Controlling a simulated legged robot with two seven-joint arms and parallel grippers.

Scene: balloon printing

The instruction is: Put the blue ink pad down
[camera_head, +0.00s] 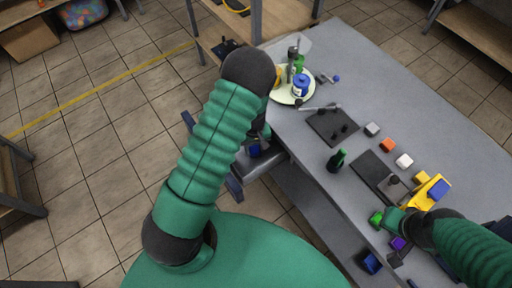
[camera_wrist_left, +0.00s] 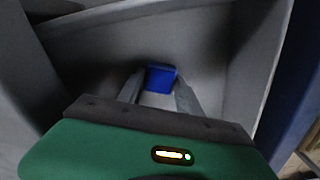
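The blue ink pad (camera_wrist_left: 161,77) sits between the fingertips of my left gripper (camera_wrist_left: 160,85) in the left wrist view, with a finger against each side. In the head view, the pad (camera_head: 255,150) shows just below my left gripper (camera_head: 258,138), which is partly hidden by my forearm. The pad is inside or just above a grey bin (camera_head: 262,172) beside the table; I cannot tell whether it touches the bottom. My right gripper (camera_head: 392,218) is by the green pad (camera_head: 376,218) at the table's near edge; its fingers are unclear.
Grey bin walls (camera_wrist_left: 225,55) surround the left gripper. The grey table (camera_head: 400,95) holds dark mats, a dark green bottle (camera_head: 337,161), small coloured blocks, a yellow stand (camera_head: 425,193) and a plate (camera_head: 292,94) of items. A purple pad (camera_head: 398,243) is near the right gripper.

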